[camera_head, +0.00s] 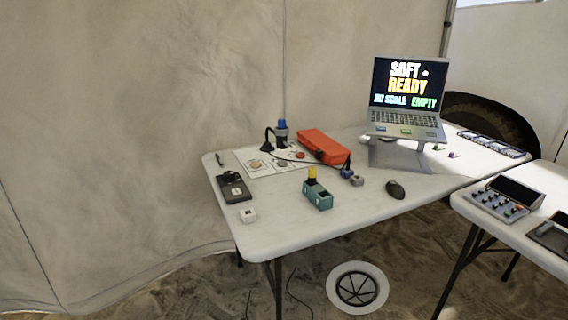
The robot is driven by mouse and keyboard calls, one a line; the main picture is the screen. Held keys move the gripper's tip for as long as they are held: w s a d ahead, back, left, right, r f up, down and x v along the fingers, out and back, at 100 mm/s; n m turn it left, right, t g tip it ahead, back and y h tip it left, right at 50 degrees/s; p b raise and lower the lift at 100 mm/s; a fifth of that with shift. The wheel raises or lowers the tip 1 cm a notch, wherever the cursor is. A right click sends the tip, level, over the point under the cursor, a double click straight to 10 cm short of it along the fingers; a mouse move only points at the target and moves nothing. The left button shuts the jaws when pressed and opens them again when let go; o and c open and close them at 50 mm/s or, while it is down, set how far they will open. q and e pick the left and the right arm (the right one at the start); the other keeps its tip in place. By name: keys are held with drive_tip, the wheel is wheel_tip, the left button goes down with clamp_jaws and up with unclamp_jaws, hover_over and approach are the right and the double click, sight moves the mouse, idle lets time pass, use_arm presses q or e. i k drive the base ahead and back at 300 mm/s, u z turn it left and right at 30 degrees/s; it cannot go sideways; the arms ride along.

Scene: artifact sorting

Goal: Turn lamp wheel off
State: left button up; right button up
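A small dark lamp-like device (268,141) with a bent neck stands at the back left of the white table (290,226). Beside it is a dark upright cylinder with a blue top (282,124). A dark cable runs from there across the table to a small blue-and-dark part (347,171) near a small grey block (356,180). I cannot tell which part is the lamp wheel, or whether the lamp is lit. Neither of my grippers is in view.
A laptop (409,124) stands raised at the back right. An orange case (324,147), teal box (318,195), black mouse (395,189), dark scale-like device (234,187) and white cube (248,215) lie around. A second table (545,250) holds control panels. The table's front middle is clear.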

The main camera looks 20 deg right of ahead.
sight(229, 175)
drive_tip(key=u, duration=3.7)
drive_tip(key=k, duration=2.05)
drive_tip(key=z, duration=1.9)
